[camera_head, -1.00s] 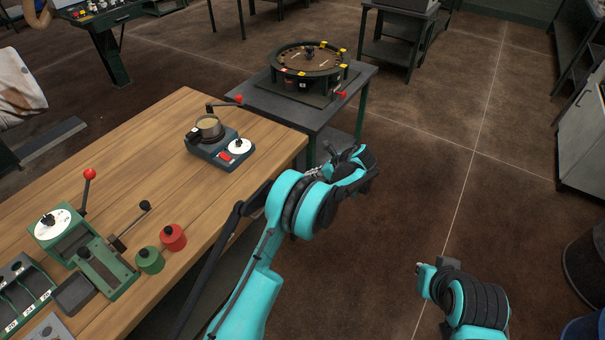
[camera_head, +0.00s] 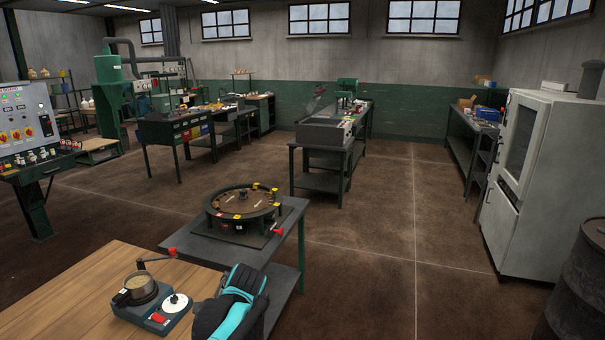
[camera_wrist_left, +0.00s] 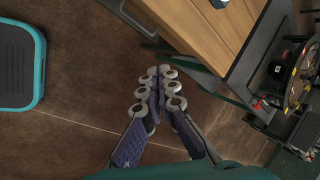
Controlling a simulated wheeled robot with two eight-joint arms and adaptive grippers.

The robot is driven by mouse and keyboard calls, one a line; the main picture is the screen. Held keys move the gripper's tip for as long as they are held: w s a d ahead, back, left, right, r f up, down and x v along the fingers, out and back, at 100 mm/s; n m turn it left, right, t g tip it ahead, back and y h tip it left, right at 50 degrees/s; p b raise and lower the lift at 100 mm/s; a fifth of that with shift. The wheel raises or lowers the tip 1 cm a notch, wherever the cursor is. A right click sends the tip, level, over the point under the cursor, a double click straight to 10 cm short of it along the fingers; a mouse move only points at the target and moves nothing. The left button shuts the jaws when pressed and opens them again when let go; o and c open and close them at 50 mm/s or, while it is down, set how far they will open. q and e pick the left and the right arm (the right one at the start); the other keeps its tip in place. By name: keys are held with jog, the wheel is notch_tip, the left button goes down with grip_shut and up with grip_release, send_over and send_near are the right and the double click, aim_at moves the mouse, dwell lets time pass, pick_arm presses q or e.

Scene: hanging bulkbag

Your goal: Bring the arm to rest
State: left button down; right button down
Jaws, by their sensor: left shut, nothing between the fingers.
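My left gripper (camera_wrist_left: 157,85) shows in the left wrist view, its fingers closed together with nothing between them. It hangs over bare brown floor, apart from the wooden workbench (camera_wrist_left: 205,30) at the upper right of that view. In the head view, part of my teal and black left arm (camera_head: 238,305) shows at the bottom, in front of the right end of the wooden workbench (camera_head: 75,290). The fingertips cannot be made out there. My right arm and gripper are out of view.
A small device with a pot (camera_head: 145,295) stands on the workbench. A grey table (camera_head: 180,241) behind carries a round dial fixture (camera_head: 242,208). A white cabinet (camera_head: 535,190) and dark barrel (camera_head: 582,285) stand at right. The floor (camera_head: 400,280) between is open.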

pick_arm(q)
jog(key=s+n+t+h, duration=0.2)
jog(key=s+n, duration=0.9)
jog(key=s, duration=1.1)
jog(key=shift+d+f+n+t+h, duration=0.4)
jog(key=shift+d+f+h, duration=0.05)
jog(key=shift+h, duration=0.45)
